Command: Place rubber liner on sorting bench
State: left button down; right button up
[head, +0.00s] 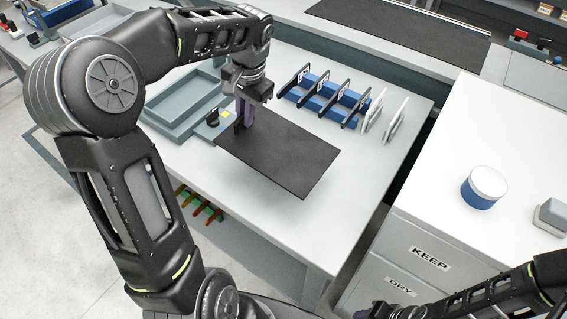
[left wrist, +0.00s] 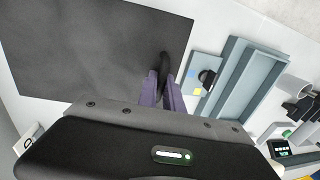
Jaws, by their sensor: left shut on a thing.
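The rubber liner is a flat black rectangular sheet (head: 285,155) over the front middle of the pale sorting bench (head: 300,235). It fills the upper left of the left wrist view (left wrist: 90,50). My left gripper (head: 241,122) is at the sheet's left edge, its purple fingers pointing down. In the left wrist view the fingers (left wrist: 162,92) are closed on a dark raised piece at the sheet's edge. I cannot tell whether the sheet touches the bench or hangs just above it.
Grey-blue trays (head: 185,105) stand left of the sheet. A blue rack (head: 325,95) with several upright black frames stands behind it, beside white plates (head: 395,120). A white cabinet on the right carries a blue-and-white round tub (head: 483,187). The bench front is clear.

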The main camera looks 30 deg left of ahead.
aim_at(247, 133)
pick_arm(q)
jog(key=shift+f+h+b, duration=0.15)
jog(key=shift+h+b, duration=0.15)
jog(key=shift+b, duration=0.2)
jog(key=shift+h, duration=0.3)
jog(key=shift+r, duration=0.2)
jog(key=shift+f, duration=0.1)
jog(key=shift+f, duration=3.05)
jog(key=shift+f+p, duration=0.45)
jog(key=shift+f, duration=1.45)
jog(key=c, duration=1.5)
grip_release()
